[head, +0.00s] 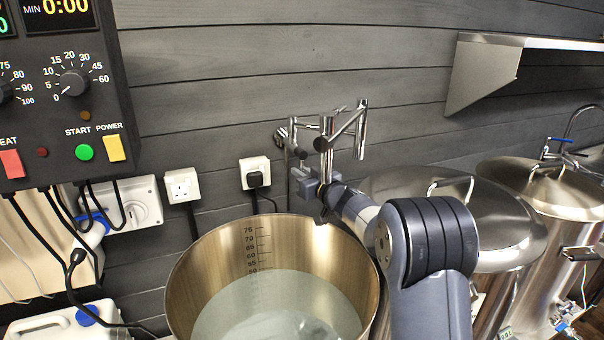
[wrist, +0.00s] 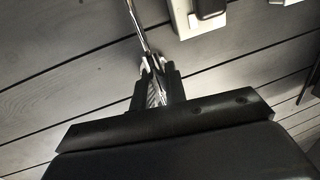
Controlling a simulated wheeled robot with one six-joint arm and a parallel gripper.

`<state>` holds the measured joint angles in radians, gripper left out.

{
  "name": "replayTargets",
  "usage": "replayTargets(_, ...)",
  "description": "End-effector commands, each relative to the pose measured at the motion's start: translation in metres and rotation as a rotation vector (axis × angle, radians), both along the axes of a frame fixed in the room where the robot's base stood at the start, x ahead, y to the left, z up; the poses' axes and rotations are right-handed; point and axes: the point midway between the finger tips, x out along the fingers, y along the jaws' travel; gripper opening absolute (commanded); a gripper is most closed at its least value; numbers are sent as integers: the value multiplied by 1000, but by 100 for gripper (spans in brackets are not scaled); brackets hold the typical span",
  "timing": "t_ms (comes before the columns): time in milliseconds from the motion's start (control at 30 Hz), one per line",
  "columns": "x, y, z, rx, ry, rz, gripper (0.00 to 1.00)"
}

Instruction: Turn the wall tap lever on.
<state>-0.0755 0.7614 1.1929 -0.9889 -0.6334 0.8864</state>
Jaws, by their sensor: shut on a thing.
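The chrome wall tap (head: 326,143) with jointed arms is mounted on the grey plank wall, above and behind the large steel pot. My gripper (head: 303,178) reaches up to its lower left part, near the wall. In the wrist view my gripper (wrist: 154,72) is shut on a thin chrome piece, which I take as the tap lever (wrist: 138,30). The lever runs up out of the jaws. In the head view my gripper and arm hide most of the lever, so its angle is hard to tell.
An open pot (head: 205,265) of liquid stands below my gripper. Lidded steel vessels (head: 500,240) stand to the right. A control box (head: 65,90) hangs at the left, and a socket with a plug (head: 256,172) is left of the tap. A steel shelf (head: 490,70) juts out upper right.

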Motion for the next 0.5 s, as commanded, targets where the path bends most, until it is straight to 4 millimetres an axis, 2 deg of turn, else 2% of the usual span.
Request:
replayTargets(267,0,1,0,13,5,0,0)
replayTargets(500,-2,6,1,105,45,0,0)
